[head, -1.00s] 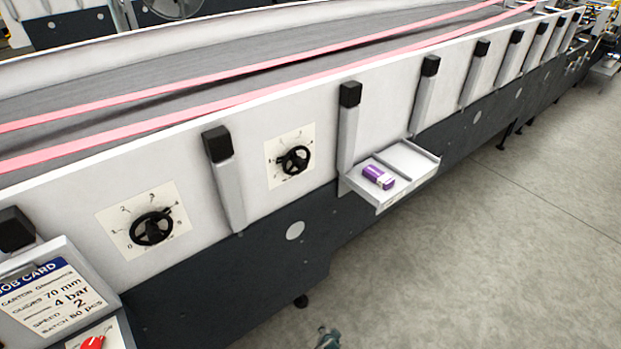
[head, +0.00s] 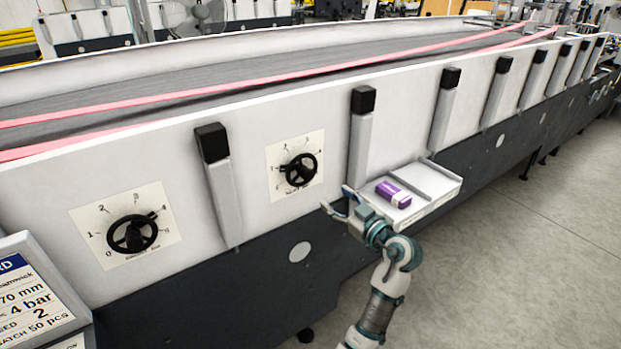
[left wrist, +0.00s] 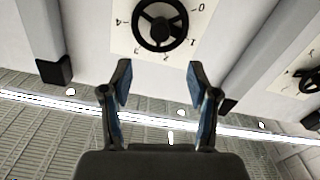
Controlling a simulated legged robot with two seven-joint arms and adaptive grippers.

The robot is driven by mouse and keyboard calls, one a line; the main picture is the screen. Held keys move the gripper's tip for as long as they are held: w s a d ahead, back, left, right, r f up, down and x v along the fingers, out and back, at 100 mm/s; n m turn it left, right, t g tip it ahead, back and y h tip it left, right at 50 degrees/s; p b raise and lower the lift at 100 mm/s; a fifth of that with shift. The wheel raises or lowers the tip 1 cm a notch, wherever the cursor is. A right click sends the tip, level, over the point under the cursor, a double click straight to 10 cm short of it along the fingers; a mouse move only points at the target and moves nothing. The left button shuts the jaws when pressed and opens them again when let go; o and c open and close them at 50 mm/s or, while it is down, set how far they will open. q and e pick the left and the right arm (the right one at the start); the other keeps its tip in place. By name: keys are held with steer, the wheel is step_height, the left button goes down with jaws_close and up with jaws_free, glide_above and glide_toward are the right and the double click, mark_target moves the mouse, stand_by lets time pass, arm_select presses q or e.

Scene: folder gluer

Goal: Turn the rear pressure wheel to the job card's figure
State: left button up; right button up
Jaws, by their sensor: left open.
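Two black handwheels sit on white dial plates on the machine's side: a left wheel (head: 133,234) and a right wheel (head: 300,170). Their name labels are too small to read. The left wheel's dial runs from 0 upward, and its knob sits near 4. The job card (head: 35,290), cut off at lower left, shows 70 mm, 4 bar and 2. My left gripper (head: 336,198) is open and empty, below and right of the right wheel. In the left wrist view that wheel (left wrist: 160,26) appears upside down beyond the open fingers, untouched. My right gripper is not seen.
A black-capped post (head: 360,130) stands between the right wheel and the tray. Another post (head: 220,185) separates the wheels. The floor at right is clear.

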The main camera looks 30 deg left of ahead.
mark_target(310, 177)
arm_select(q)
steer(key=x, duration=1.3)
steer(key=shift+d, duration=0.1)
steer(key=shift+d, duration=0.15)
steer(key=shift+c, duration=0.8)
steer(key=shift+r, duration=0.1)
jaws_close()
